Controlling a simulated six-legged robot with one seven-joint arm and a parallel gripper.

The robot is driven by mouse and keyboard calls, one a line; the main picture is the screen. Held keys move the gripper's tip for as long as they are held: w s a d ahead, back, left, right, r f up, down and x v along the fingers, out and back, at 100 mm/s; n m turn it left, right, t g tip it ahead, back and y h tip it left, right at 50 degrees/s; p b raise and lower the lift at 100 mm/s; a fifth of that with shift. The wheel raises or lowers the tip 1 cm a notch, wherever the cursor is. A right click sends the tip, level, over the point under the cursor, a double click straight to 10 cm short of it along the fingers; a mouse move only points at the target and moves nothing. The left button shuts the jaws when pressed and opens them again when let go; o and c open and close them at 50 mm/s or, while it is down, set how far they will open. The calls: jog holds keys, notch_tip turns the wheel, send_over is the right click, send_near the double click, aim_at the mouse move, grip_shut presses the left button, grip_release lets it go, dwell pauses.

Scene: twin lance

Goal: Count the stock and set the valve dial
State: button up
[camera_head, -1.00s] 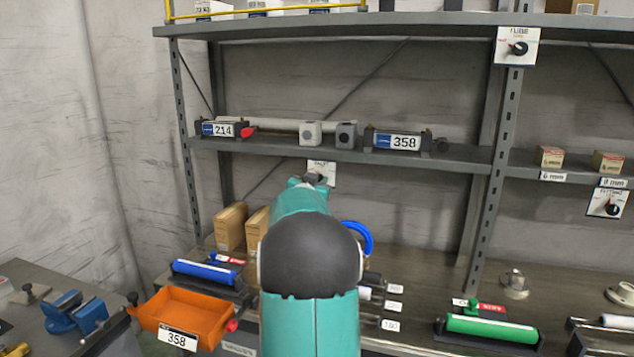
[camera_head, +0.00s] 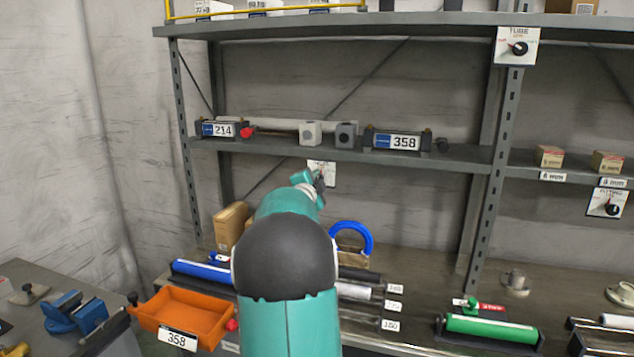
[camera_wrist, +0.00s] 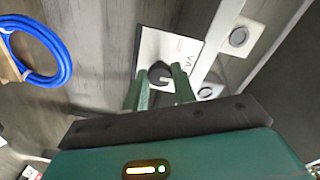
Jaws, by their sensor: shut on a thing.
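The valve dial is a white plate (camera_wrist: 182,50) lettered "VALV…" with a black knob (camera_wrist: 160,70), below the middle shelf in the head view (camera_head: 328,168). My gripper (camera_wrist: 160,78) has its two green fingers on either side of the knob and is shut on it. The knob's pointer is hidden. In the head view my gripper (camera_head: 314,183) covers part of the plate. On the right part of the middle shelf, two small cardboard boxes (camera_head: 549,156) (camera_head: 608,161) stand behind number tags.
A tube dial (camera_head: 517,47) and a fitting dial (camera_head: 608,203) are on the rack at right. An orange tray (camera_head: 187,315), a blue coil (camera_head: 352,238) and a green roll (camera_head: 490,328) lie below.

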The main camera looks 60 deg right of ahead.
jog(key=m, duration=1.2)
jog(key=shift+w, duration=0.1)
jog(key=shift+r, duration=0.1)
dwell(0.4)
jog(key=o, duration=1)
jog(key=a, duration=0.4)
jog(key=s+a, duration=0.1)
jog(key=a, duration=0.4)
jog(key=s+a, duration=0.1)
jog(key=a, duration=0.3)
jog(key=shift+s+a, duration=0.15)
jog(key=shift+a, duration=0.15)
